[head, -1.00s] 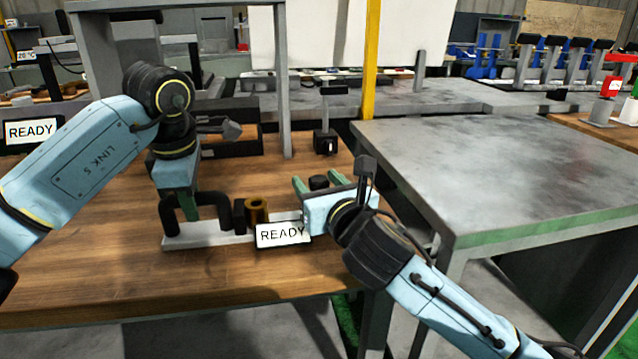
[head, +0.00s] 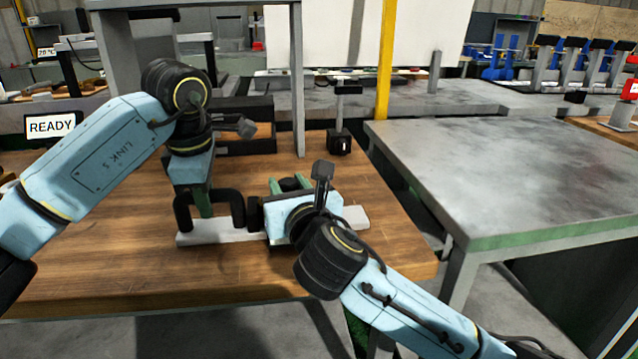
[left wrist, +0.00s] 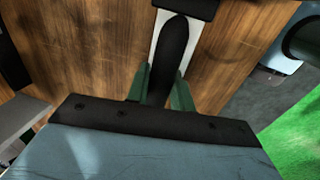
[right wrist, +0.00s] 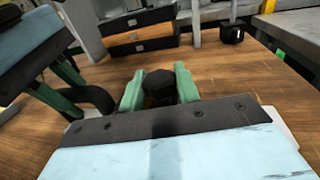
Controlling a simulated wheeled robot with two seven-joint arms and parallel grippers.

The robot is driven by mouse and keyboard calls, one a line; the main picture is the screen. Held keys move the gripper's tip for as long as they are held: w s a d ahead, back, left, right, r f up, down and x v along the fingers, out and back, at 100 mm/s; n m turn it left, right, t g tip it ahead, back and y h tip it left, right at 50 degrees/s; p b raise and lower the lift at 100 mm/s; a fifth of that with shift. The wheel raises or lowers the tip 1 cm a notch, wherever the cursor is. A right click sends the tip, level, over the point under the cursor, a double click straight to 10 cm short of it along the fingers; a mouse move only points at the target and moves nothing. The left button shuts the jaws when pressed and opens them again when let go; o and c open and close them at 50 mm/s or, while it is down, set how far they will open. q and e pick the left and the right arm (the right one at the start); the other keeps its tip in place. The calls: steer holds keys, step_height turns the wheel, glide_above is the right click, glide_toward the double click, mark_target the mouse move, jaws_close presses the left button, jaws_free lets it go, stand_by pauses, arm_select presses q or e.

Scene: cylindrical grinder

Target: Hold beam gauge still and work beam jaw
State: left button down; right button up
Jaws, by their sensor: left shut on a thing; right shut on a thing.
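The beam gauge has a long white base (head: 353,216) on the wooden table and a black arch (head: 239,212) at its left end. My left gripper (head: 203,203) is shut on the arch from above; the left wrist view shows its green fingers on both sides of the black bar (left wrist: 172,55). My right gripper (head: 290,184) is shut on a dark, many-sided piece that seems to be the beam jaw (right wrist: 159,88), seen between its green fingers in the right wrist view. My right gripper hides the gauge's middle and its display in the head view.
A small black block with a post (head: 339,143) stands behind, to the right. A grey upright frame (head: 298,80) stands at the back of the wooden table (head: 130,275). A grey metal table (head: 520,180) is on the right. The front of the wooden table is clear.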

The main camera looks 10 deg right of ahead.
steer(key=shift+o, duration=0.2)
steer(key=shift+s+a, duration=0.1)
steer(key=shift+a, duration=0.7)
steer(key=o, duration=0.7)
steer(key=shift+d, duration=0.1)
steer(key=shift+s+d, duration=0.1)
steer(key=shift+s, duration=0.1)
steer(key=s, duration=0.3)
steer(key=s+d, duration=0.1)
steer(key=s, duration=0.3)
steer(key=s+d, duration=0.1)
steer(key=s, duration=0.3)
steer(key=shift+s+d, duration=0.15)
